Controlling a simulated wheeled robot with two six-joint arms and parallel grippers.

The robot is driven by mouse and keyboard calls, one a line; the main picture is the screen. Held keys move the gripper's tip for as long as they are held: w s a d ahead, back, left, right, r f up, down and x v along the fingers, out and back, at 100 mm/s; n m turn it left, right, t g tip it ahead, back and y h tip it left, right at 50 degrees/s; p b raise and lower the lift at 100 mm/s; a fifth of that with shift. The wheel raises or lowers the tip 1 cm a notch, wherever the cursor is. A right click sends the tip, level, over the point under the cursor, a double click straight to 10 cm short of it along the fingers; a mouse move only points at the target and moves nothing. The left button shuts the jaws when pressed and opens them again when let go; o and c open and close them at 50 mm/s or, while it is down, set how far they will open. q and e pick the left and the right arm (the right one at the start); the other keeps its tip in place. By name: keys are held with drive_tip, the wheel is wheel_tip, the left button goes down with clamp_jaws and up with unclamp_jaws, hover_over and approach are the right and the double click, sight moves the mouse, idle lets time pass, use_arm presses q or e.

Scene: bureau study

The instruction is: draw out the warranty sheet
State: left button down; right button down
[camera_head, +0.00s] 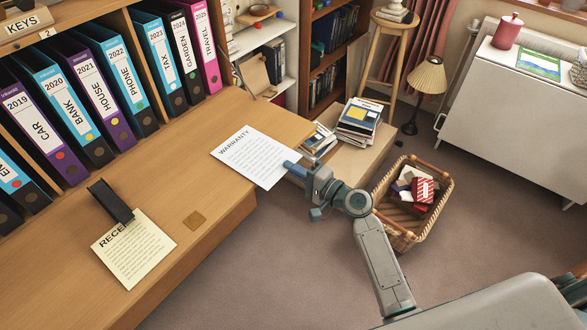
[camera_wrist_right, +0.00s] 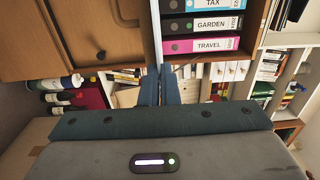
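The white warranty sheet (camera_head: 250,155) lies on the wooden desk top near its front right edge, its printed title facing up. Its right end reaches the desk edge, where my right gripper (camera_head: 289,167) meets it. In the right wrist view the two blue fingers of the right gripper (camera_wrist_right: 165,88) are close together. A thin pale strip, the warranty sheet edge-on (camera_wrist_right: 157,38), runs between them. The fingers look shut on the sheet. My left gripper is not in view.
A dark bar-shaped object (camera_head: 110,201) lies on a yellow receipt (camera_head: 134,250) on the desk. Several binders (camera_head: 85,95) stand behind. A book stack (camera_head: 358,120) sits on a low box right of the desk. A wicker basket (camera_head: 438,208) stands on the floor.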

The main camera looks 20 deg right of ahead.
drive_tip(key=shift+r, duration=0.15)
drive_tip(key=shift+s, duration=0.1)
drive_tip(key=shift+b+v, duration=0.5)
drive_tip(key=shift+v, duration=2.45)
